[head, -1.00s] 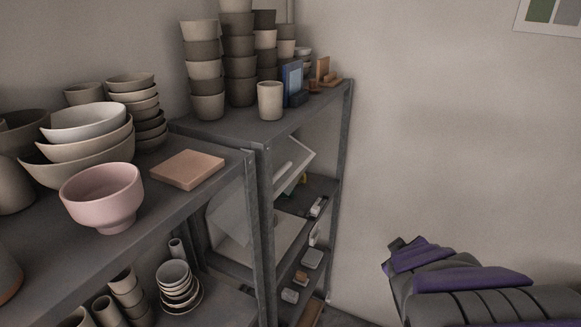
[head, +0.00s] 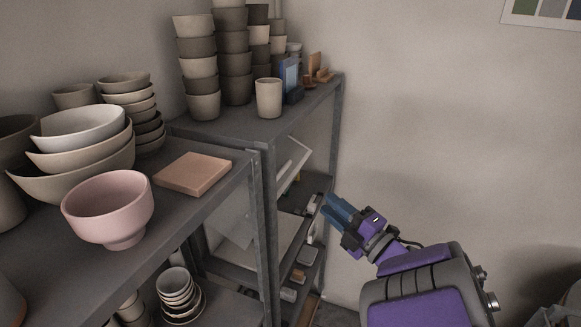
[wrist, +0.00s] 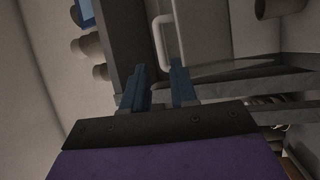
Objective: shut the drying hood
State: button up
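The drying hood (head: 296,160) shows in the head view as a pale, tilted panel with a white bar handle, inside the far rack below its top board. It stands raised at an angle, and the rack post hides part of it. In the wrist view its white handle (wrist: 157,42) lies just beyond my fingertips, with a pale panel to its right. My gripper (head: 327,206) is in front of the rack's right side, lower and to the right of the hood. In the wrist view its two blue fingers (wrist: 160,72) stand apart with nothing between them. I see no contact with the handle.
The near shelf holds a pink bowl (head: 108,208), stacked bowls and a tan slab (head: 193,173). Stacked cups and a single cup (head: 269,97) stand on the far rack's top. Its grey post (head: 265,215) is left of my gripper. Open room lies right, before the wall.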

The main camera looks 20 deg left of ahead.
jog(key=shift+n+g+y, duration=0.4)
jog(key=x, duration=0.6)
jog(key=b+x, duration=0.1)
jog(key=x, duration=0.4)
jog(key=s+x, duration=0.1)
jog(key=x, duration=0.5)
jog(key=shift+w+a, duration=0.2)
jog(key=shift+a, duration=0.3)
jog(key=shift+c, duration=0.2)
grip_shut()
